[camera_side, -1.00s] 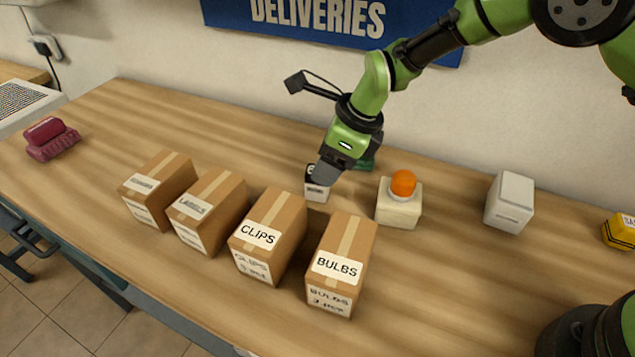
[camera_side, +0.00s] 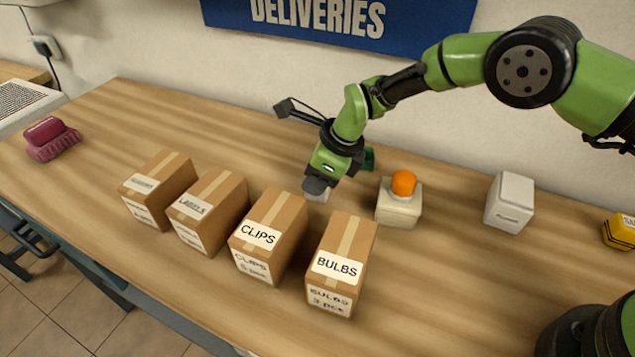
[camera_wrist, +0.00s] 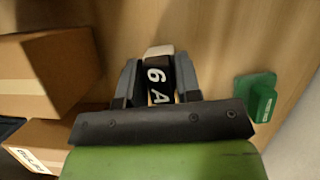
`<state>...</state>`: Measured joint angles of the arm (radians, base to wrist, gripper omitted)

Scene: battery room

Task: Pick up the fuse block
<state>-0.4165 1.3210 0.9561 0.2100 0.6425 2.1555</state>
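The fuse block, black with a white end and "6 A" lettering (camera_wrist: 158,78), is between the two fingers of my gripper (camera_wrist: 158,82) in the wrist view. One finger is on each side of it, close to its sides. I cannot tell whether the fingers press on it. In the side view my gripper (camera_side: 316,190) is low over the table and hides most of the block. Only a pale part of the fuse block (camera_side: 319,196) shows beside the fingers.
Several cardboard boxes stand in front, including CLIPS (camera_side: 268,237) and BULBS (camera_side: 341,265). A beige block with an orange dome (camera_side: 400,205) stands to the right. A green item (camera_wrist: 257,98) lies close by. A white box (camera_side: 510,202) stands farther right.

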